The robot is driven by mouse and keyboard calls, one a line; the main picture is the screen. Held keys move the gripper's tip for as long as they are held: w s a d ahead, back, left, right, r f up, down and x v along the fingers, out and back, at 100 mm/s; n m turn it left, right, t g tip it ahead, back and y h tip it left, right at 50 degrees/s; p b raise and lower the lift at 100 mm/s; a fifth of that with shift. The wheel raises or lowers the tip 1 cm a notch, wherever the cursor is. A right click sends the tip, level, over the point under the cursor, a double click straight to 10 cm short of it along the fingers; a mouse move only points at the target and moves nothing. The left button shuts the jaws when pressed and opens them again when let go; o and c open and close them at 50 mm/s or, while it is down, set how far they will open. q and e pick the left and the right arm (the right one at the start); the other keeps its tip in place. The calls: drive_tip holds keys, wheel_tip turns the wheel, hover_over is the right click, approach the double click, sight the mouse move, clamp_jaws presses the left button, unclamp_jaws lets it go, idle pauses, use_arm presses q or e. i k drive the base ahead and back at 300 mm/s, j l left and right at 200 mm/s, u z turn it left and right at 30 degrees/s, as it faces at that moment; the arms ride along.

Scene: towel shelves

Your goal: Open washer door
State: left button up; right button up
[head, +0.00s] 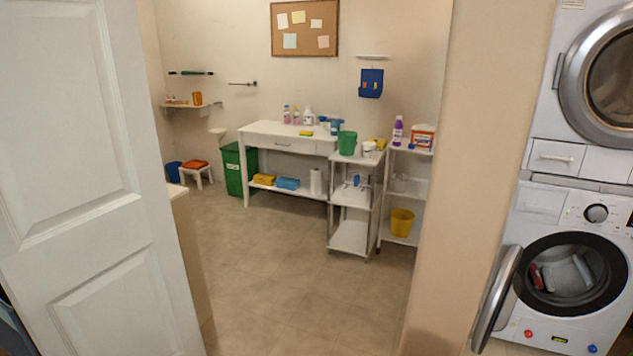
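The white washer (548,212) stands at the right edge of the head view, below a stacked dryer (575,100). The washer's round door (497,298) is swung out to the left, away from the dark ring of the drum opening (570,274). Some red and white items show inside the drum. The dryer's round door (600,75) is shut. Neither of my grippers is in view.
A white panelled door (75,170) fills the left. Beyond the doorway are a white table (285,140), a small shelf cart (350,235), a green bin (237,168) and a stool (196,171). A wall end (480,170) separates the doorway from the washer. The floor (290,270) in the doorway is clear.

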sight(489, 314)
drive_tip(key=i+j+u, duration=0.25)
drive_tip(key=i, duration=0.35)
drive_tip(key=i+u, duration=0.25)
drive_tip(key=i, duration=0.3)
drive_tip(key=i+z, duration=0.75)
drive_tip(key=i, duration=0.2)
drive_tip(key=i+j+z, duration=0.25)
drive_tip(key=i+z, duration=0.15)
drive_tip(key=i+l+z, duration=0.15)
drive_tip(key=i+z, duration=0.2)
drive_tip(key=i, duration=0.25)
drive_tip(key=i+z, duration=0.35)
drive_tip(key=i, duration=0.2)
drive_tip(key=j+z, duration=0.1)
drive_tip(key=z, duration=0.4)
drive_tip(key=j+z, duration=0.15)
drive_tip(key=z, duration=0.35)
drive_tip(key=j+z, duration=0.1)
drive_tip(key=z, duration=0.4)
drive_tip(key=i+j+z, duration=0.45)
drive_tip(key=j, duration=0.25)
